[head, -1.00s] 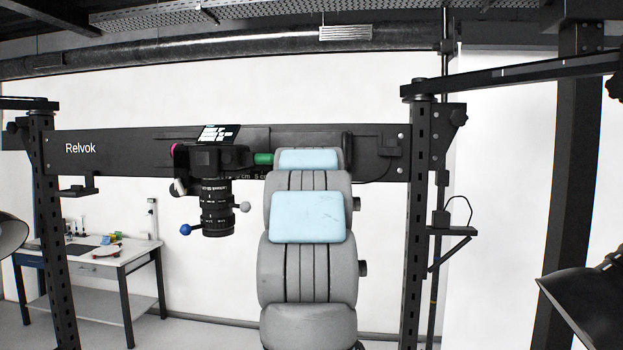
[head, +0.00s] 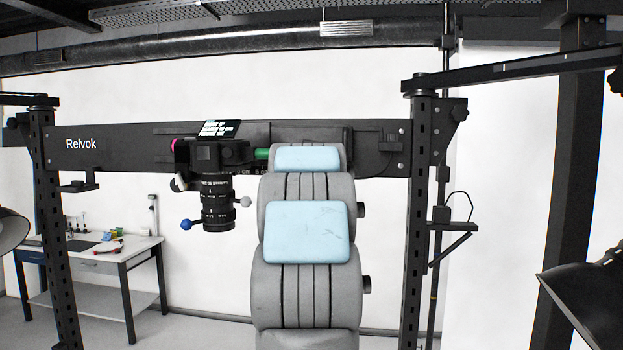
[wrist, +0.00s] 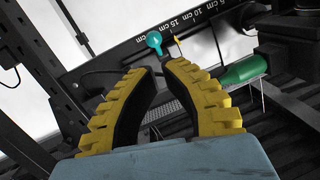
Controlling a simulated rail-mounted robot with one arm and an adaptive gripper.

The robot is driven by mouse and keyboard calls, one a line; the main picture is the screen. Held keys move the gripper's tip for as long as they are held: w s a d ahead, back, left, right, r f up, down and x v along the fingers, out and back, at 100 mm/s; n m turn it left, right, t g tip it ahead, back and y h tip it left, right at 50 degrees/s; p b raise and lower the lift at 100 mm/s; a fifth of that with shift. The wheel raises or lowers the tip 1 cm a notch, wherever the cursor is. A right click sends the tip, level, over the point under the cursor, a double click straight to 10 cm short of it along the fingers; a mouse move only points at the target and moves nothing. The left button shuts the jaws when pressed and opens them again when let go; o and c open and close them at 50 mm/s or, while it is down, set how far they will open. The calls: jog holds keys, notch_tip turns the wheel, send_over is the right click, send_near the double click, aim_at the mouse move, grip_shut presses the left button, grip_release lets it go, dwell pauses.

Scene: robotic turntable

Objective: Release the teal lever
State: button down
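The teal lever, with a round ball knob (wrist: 154,40), shows in the wrist view just beyond my fingertips, next to the rail's printed centimetre scale. My gripper (wrist: 158,70) has two curved yellow fingers with black inner pads. They are parted, with a narrow gap between the tips and nothing held between them. The knob is ahead of this gap and appears apart from both fingers. In the head view my arm covers the gripper, and I cannot make out the teal lever there.
A green handle (wrist: 245,69) lies right of my fingers; it also shows in the head view (head: 262,154). A black camera with a large lens (head: 217,203) hangs from the black rail (head: 120,148), left of my arm. A blue-ball lever (head: 186,224) sticks out beside the lens.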

jog(key=w+a+f+m+t+y+b, duration=0.6)
jog(key=w+a+f+m+t+b, duration=0.25)
jog(key=m+b, duration=0.45)
jog(key=d+f+m+h+b, duration=0.1)
jog(key=d+m+h+b, duration=0.4)
jog(key=m, duration=0.7)
jog(key=d+f+m+h+b, duration=0.25)
jog(key=m+h+b, duration=0.35)
jog(key=m, duration=0.5)
jog(key=w+d+r+h+p, duration=0.1)
jog(key=w+r+p, duration=0.5)
jog(key=p, duration=1.4)
jog(key=shift+w+d+r+m+h, duration=0.15)
jog(key=shift+d+m+h, duration=0.25)
jog(key=shift+d, duration=0.2)
